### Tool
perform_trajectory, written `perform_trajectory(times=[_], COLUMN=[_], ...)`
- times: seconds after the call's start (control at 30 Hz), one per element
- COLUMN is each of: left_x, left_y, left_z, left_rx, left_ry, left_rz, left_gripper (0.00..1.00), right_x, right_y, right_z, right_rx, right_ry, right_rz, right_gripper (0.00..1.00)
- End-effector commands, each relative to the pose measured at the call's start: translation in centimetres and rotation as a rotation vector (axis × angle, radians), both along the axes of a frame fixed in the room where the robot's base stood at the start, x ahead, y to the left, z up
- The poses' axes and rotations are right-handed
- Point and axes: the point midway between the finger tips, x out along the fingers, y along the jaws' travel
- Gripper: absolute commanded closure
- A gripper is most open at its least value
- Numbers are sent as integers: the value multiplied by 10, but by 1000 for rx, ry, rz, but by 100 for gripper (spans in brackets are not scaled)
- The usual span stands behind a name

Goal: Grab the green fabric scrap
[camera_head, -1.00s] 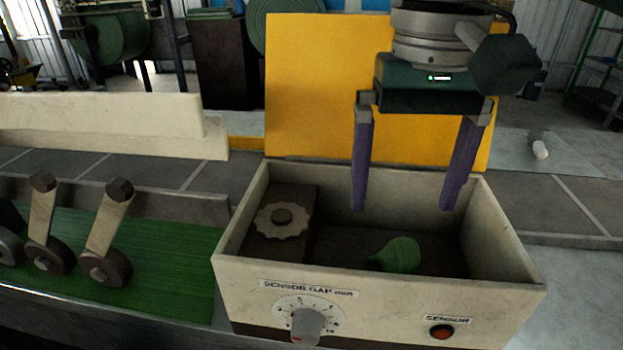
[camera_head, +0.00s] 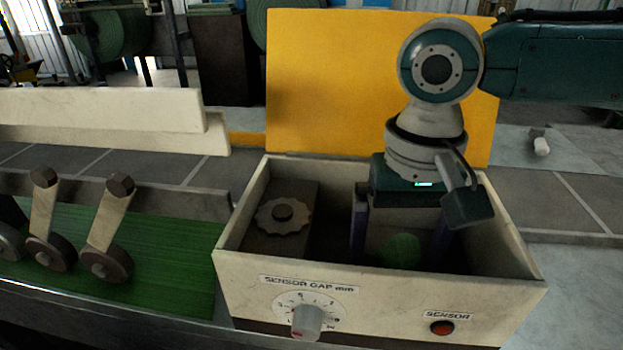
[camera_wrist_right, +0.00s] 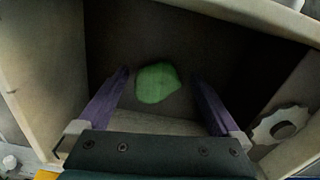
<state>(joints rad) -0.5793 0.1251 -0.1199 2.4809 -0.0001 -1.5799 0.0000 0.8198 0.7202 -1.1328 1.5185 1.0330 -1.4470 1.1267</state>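The green fabric scrap (camera_head: 401,250) lies on the dark floor of the open sensor box (camera_head: 240,275). My right gripper (camera_head: 398,245) points down inside the box, its two purple fingers on either side of the scrap. In the right wrist view the scrap (camera_wrist_right: 157,83) lies between and just beyond the fingertips (camera_wrist_right: 163,75), with a gap to each finger. The right gripper is open and empty. The lower fingertips are partly hidden by the box's front wall in the head view. My left gripper is not in view.
A block with a toothed knob (camera_head: 283,215) stands in the box's left part. The yellow lid (camera_head: 330,80) stands upright behind. The front wall carries a dial (camera_head: 306,320) and a red button (camera_head: 442,328). Roller arms (camera_head: 105,230) sit over green fabric (camera_head: 180,260) at left.

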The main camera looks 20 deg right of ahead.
Motion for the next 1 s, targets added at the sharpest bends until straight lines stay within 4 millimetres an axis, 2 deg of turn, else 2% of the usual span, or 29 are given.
perform_trajectory(times=[0.07,0.67,1.0], left_x=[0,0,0], left_y=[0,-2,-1], left_z=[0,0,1], left_rx=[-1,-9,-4], left_ry=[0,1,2], left_rz=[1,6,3], left_gripper=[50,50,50], right_x=[0,0,0], right_y=[0,0,0], right_z=[0,0,5], right_rx=[0,0,2], right_ry=[0,0,-1], right_rz=[0,0,0], right_gripper=[9,76,78])
